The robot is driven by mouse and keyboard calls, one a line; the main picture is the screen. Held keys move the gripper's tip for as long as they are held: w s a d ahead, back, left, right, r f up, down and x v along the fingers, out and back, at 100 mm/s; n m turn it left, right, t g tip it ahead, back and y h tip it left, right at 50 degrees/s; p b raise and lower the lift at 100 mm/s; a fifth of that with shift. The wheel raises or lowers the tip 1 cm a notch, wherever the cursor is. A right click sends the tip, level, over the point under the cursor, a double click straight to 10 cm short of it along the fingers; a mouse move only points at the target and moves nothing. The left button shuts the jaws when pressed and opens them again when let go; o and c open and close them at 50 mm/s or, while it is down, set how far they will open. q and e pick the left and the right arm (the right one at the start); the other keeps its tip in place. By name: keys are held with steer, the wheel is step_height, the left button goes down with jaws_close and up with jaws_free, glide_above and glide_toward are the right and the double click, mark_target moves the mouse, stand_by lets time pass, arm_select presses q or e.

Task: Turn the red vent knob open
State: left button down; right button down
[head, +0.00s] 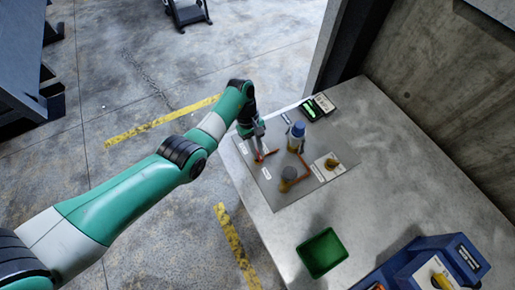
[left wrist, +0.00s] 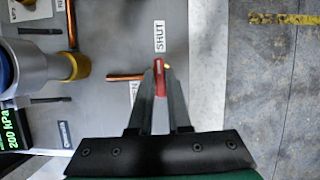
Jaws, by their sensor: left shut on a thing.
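The red vent knob (left wrist: 159,82) sits on the grey panel (left wrist: 110,50), in the middle of the left wrist view. My left gripper (left wrist: 159,92) is shut on it, one finger on each side. The knob's long side lies in line with the fingers and points toward the SHUT label (left wrist: 159,37). A second label (left wrist: 134,93) is partly hidden by a finger. In the head view my left gripper (head: 262,155) reaches down to the panel's left part, and the knob is a small red spot there. My right gripper is not in view.
A blue-topped cylinder (head: 296,132), a brownish round part (head: 288,175) and a yellow knob (head: 331,164) stand on the panel to the right. A display (left wrist: 9,130) reads 200 kPa. A green bin (head: 322,253) and a blue machine (head: 425,265) are on the bench.

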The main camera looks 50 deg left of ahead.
arm_select(q)
steer(key=n+t+p, duration=0.1)
steer(key=n+p, duration=0.3)
steer(key=p, duration=0.1)
steer(key=n+t+y+p, duration=0.1)
steer(key=n+t+p, duration=0.1)
steer(key=n+p, duration=0.2)
steer(key=n+t+p, duration=0.1)
steer(key=n+p, duration=0.3)
steer(key=p, duration=0.2)
steer(key=shift+s+d+r+n+y+p, duration=0.15)
steer(key=shift+s+r+n+y+p, duration=0.15)
steer(key=shift+n+y+p, duration=0.1)
steer(key=n+t+y+p, duration=0.1)
steer(key=n+p, duration=0.2)
steer(key=shift+d+n, duration=0.1)
steer(key=shift+n, duration=0.2)
steer(key=shift+f+n+y+p, duration=0.2)
steer(key=shift+n+y+p, duration=0.1)
steer(key=shift+n+p, duration=0.35)
steer(key=c, duration=0.9)
jaws_free()
steer(key=shift+f, duration=0.1)
steer(key=shift+o, duration=0.2)
